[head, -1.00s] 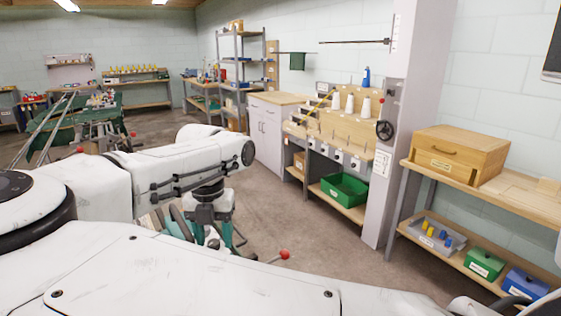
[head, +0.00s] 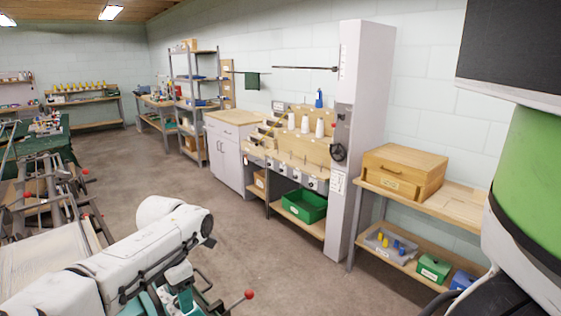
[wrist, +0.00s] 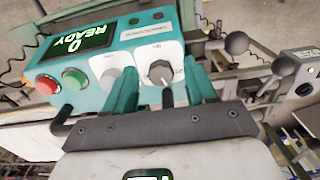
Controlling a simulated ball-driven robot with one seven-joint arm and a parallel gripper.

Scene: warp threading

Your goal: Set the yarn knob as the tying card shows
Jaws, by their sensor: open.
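In the wrist view, my gripper (wrist: 161,93) is open, with its two teal fingers apart. A dark round knob (wrist: 160,72) on a white plate shows between and beyond the fingertips. I cannot tell whether they touch it. The plate is on a teal control box (wrist: 150,30). The box's screen (wrist: 80,40) reads READY and 0.
A red button (wrist: 47,84) and a green button (wrist: 74,78) are on the box. In the head view, a bench with yarn cones (head: 305,124) and a wooden box (head: 403,172) are along the wall. Floor before them is clear.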

